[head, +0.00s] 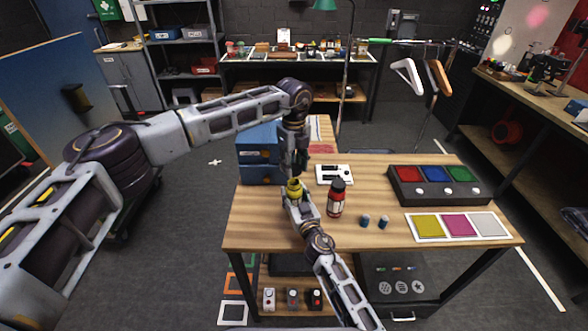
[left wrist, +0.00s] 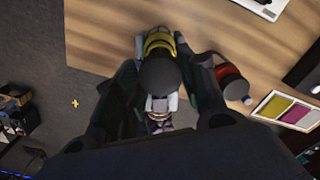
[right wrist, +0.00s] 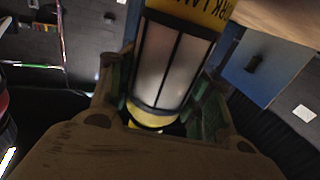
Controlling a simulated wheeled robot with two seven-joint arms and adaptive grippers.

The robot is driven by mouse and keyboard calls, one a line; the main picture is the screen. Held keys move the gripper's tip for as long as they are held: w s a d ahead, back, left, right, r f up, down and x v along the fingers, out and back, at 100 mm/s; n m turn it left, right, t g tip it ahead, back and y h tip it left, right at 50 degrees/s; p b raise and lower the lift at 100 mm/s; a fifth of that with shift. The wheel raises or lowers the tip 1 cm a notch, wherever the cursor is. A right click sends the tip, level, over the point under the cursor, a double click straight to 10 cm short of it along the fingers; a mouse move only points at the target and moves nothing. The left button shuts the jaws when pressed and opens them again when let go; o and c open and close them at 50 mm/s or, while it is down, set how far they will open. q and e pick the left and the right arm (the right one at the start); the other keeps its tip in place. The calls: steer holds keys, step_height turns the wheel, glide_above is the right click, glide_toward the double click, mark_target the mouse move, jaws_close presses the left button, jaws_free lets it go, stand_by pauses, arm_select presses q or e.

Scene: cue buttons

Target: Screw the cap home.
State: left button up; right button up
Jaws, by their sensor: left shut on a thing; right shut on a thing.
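A yellow lantern-like container (head: 294,186) is held upright over the table's left part. In the right wrist view its body (right wrist: 168,62) has frosted panels, dark bars and a yellow lettered band. My right gripper (head: 299,203) is shut around this body from the front. The dark round cap (left wrist: 159,76) sits over the yellow top in the left wrist view. My left gripper (head: 294,174) is shut on the cap from above. The fingers hide the cap in the head view. I cannot tell whether a gap remains between cap and body.
A dark red-labelled bottle (head: 336,200) stands just right of the grippers. Two small blue cylinders (head: 374,221), a button box (head: 435,188), a colour card (head: 457,227) and a white device (head: 334,174) lie on the table (head: 265,228). Blue bins (head: 259,165) stand behind left.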

mark_target(294, 197)
arm_select(q)
steer(key=shift+f, duration=1.35)
steer(key=shift+f, duration=0.1)
steer(key=shift+f, duration=0.8)
steer(key=shift+f, duration=0.55)
stand_by(0.4)
